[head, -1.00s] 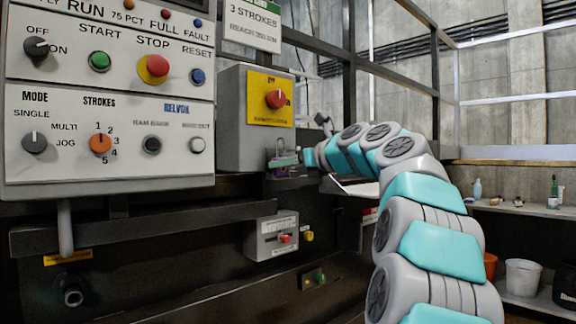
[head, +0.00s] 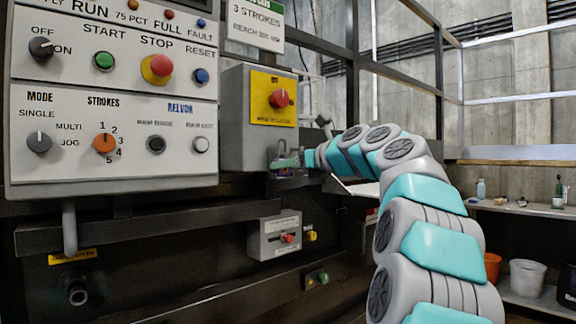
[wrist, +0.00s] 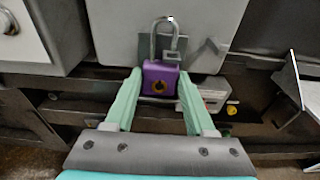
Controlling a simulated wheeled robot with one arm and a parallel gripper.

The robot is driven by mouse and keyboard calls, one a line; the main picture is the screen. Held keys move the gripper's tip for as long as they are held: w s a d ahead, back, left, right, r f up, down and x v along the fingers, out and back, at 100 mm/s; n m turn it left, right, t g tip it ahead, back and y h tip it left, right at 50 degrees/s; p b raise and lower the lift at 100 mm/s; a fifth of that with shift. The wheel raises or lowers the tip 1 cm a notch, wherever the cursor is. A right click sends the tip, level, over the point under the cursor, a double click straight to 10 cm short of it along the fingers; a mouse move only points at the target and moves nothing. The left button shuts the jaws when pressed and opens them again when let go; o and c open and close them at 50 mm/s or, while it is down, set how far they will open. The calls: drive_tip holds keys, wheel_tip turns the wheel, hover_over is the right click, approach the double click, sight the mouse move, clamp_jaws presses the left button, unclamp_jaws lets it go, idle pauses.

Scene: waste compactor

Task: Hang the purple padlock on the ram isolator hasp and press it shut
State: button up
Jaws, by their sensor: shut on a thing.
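The purple padlock (wrist: 160,80) is between the two green fingers of my gripper (wrist: 162,85), which is shut on its body. Its grey shackle (wrist: 154,40) points up, in front of a dark grey hasp plate (wrist: 188,62) at the lower edge of the grey isolator box (wrist: 120,30). The shackle's right leg looks short of the body, by the plate; I cannot tell whether it passes through the hasp. In the head view my gripper (head: 286,163) is just below the isolator box (head: 234,120), which carries a red knob (head: 279,98) on a yellow plate. The padlock is barely visible there.
The control panel (head: 110,120) stands left of the isolator box. A small grey box (head: 275,236) with a red knob is below. A dark rail (head: 150,222) runs under the panel. A shelf (head: 515,208) with bottles stands far right.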

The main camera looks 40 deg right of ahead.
drive_tip(key=shift+f, duration=0.1)
drive_tip(key=o, duration=1.3)
drive_tip(key=shift+c, duration=0.5)
drive_tip(key=s+r, duration=0.1)
drive_tip(key=s, duration=0.5)
drive_tip(key=shift+s+d, duration=0.25)
drive_tip(key=shift+s, duration=0.15)
